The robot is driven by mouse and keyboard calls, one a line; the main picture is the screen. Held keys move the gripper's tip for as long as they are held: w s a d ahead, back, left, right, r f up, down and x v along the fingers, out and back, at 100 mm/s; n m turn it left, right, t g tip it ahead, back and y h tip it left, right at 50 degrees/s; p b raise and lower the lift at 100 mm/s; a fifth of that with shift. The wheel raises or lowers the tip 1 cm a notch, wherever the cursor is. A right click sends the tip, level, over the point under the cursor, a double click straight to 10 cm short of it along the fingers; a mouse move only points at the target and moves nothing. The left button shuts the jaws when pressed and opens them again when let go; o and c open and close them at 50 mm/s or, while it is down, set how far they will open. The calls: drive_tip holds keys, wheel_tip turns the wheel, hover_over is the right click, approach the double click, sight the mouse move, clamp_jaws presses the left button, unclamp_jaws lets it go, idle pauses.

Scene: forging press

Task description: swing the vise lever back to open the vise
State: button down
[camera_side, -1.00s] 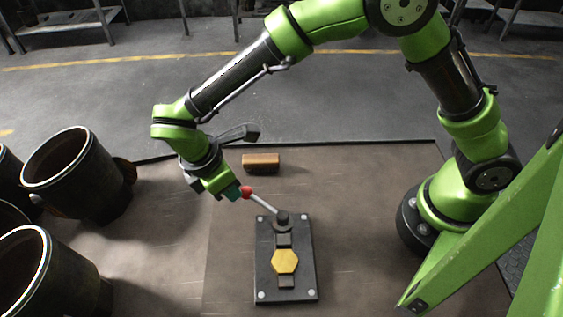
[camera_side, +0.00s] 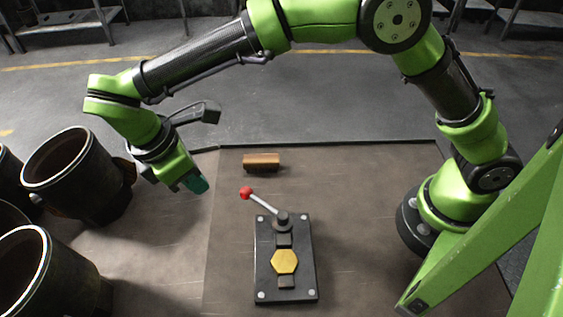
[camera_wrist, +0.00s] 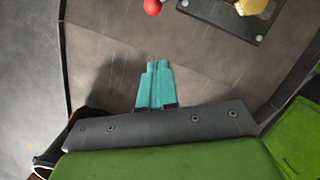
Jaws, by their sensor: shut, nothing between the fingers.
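The vise (camera_side: 308,248) is a dark plate with bolted corners on the brown table. A yellow hexagonal piece (camera_side: 285,261) sits between its two small dark jaws. The vise lever (camera_side: 263,204) runs from a round pivot up and left to a red knob (camera_side: 246,193). My gripper (camera_side: 198,185) is left of the knob, clearly apart from it. In the wrist view its teal fingers (camera_wrist: 155,85) are together with nothing between them. There the red knob (camera_wrist: 152,6) and part of the vise (camera_wrist: 248,28) show at the top edge, cut off.
A brown block (camera_side: 262,161) lies on the table behind the vise. Large dark cylindrical containers (camera_side: 72,172) stand at the left, close to my gripper. The table (camera_side: 370,200) is bare to the right of the vise.

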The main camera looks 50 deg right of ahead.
drive_tip(key=v, duration=0.3)
drive_tip(key=shift+a+r, duration=0.1)
drive_tip(key=shift+r, duration=0.2)
drive_tip(key=s+d+r+m+t+y, duration=0.1)
drive_tip(key=s+d+r+m+t, duration=0.1)
drive_tip(key=d+m, duration=0.4)
drive_tip(key=s+d+r+m+t+y, duration=0.2)
drive_tip(key=s+d+m, duration=0.3)
drive_tip(key=d, duration=0.8)
drive_tip(key=s+d+r+m+t+y, duration=0.2)
drive_tip(key=s+d+r+m+t, duration=0.2)
drive_tip(key=d+m, duration=0.4)
drive_tip(key=shift+s+d+r, duration=0.2)
drive_tip(key=shift+s+d, duration=0.05)
drive_tip(key=shift+d, duration=0.85)
